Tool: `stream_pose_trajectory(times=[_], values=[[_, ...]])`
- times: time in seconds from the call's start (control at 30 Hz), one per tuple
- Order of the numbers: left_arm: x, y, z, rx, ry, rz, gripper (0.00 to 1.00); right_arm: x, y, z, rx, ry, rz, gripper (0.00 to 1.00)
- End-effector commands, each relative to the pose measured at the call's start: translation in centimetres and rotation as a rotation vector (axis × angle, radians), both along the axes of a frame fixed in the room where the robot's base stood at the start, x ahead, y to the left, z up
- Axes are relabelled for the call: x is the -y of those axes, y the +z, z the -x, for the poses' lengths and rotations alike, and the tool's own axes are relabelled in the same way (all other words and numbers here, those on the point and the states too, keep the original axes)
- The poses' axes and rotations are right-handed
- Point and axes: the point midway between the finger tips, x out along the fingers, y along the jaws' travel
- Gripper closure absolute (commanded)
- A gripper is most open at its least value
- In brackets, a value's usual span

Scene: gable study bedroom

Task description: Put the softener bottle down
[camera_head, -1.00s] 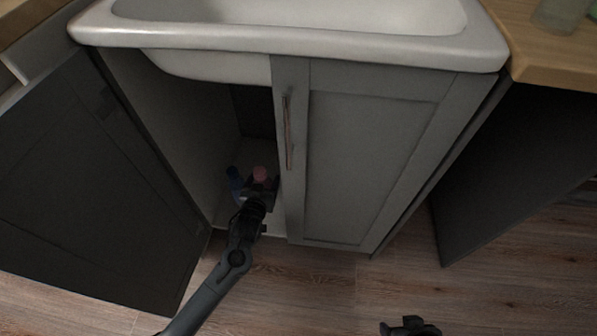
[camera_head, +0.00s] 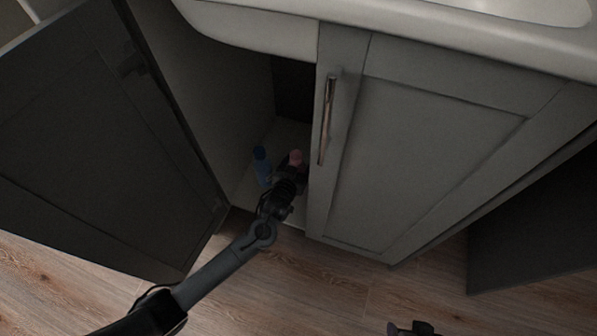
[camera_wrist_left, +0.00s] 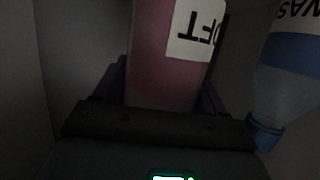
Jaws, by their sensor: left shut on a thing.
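The softener bottle is pink with a white label reading "OFT" in the left wrist view (camera_wrist_left: 165,55). In the head view its pink top (camera_head: 296,157) shows inside the open left side of the sink cabinet. My left gripper (camera_head: 290,172) is shut on it, with a finger on each side of the bottle. The bottle's base is hidden, so I cannot tell whether it touches the cabinet floor (camera_head: 287,135). At the bottom edge of the head view, part of my right gripper (camera_head: 413,328) shows; its fingers cannot be made out.
A blue-capped bottle (camera_head: 262,166) stands just left of the softener bottle, and a clear bottle with a blue band (camera_wrist_left: 284,72) shows at right in the wrist view. The open dark door (camera_head: 90,140) is at left, the closed grey door (camera_head: 430,140) at right.

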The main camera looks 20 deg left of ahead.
Motion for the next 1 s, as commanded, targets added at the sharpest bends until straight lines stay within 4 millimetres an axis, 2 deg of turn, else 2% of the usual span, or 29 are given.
stream_pose_trajectory(times=[0.1,0.2,0.67,0.7,0.87,1.0], values=[[0.0,-1.9,0.0,0.000,0.000,-0.001,0.73,0.0,-1.3,-0.2,0.005,-0.001,-0.001,0.32],[0.0,-2.9,0.0,0.000,0.001,-0.001,0.73,-0.1,-1.9,-0.2,0.006,-0.001,-0.003,0.32],[0.0,-3.3,0.0,0.001,0.000,0.000,0.73,-0.2,-2.0,-0.2,0.005,-0.005,-0.008,0.32],[0.0,-3.5,0.0,-0.002,0.000,-0.001,0.28,-0.2,-2.0,-0.2,0.005,-0.005,-0.008,0.32],[0.0,-3.4,0.0,-0.002,0.000,-0.001,0.04,-0.2,-2.0,-0.2,0.005,-0.005,-0.008,0.32],[0.0,-3.4,0.0,-0.002,0.000,-0.001,0.04,-0.2,-2.0,-0.2,0.005,-0.004,-0.007,0.32]])
